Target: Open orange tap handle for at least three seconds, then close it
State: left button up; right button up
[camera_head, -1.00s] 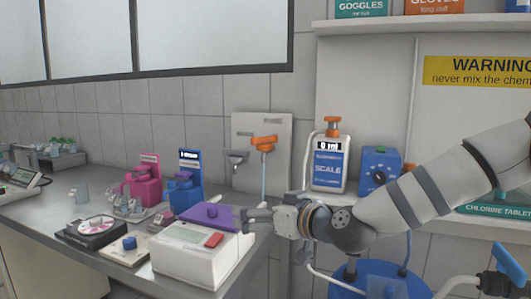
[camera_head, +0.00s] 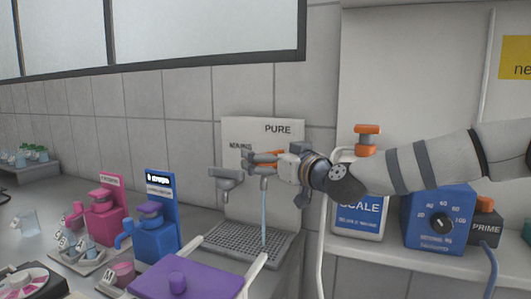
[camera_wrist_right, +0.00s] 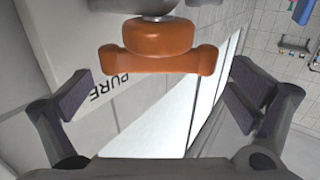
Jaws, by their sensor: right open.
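The orange tap handle (camera_head: 279,155) sits on the wall panel (camera_head: 240,131), partly hidden by my gripper in the head view. A thin pale-blue stream (camera_head: 264,215) runs from its spout down to the drain grid (camera_head: 225,241). My right gripper (camera_head: 249,158) is open at the handle. In the right wrist view the handle (camera_wrist_right: 160,60) lies across the space between the open fingers, with a gap visible on each side. I see no contact there. A second, grey tap (camera_head: 227,180) is to the left of the orange one. My left gripper is not in view.
A purple-lidded box (camera_head: 178,283) stands in front. Blue (camera_head: 156,238) and pink (camera_head: 104,220) dispensers stand to the left. A scale container (camera_head: 358,218) with an orange cap and a blue dial box (camera_head: 440,220) are on the right shelf, below my forearm.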

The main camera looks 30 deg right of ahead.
jog(key=shift+w+a, duration=0.1)
jog(key=shift+w, duration=1.05)
jog(key=c, duration=1.1)
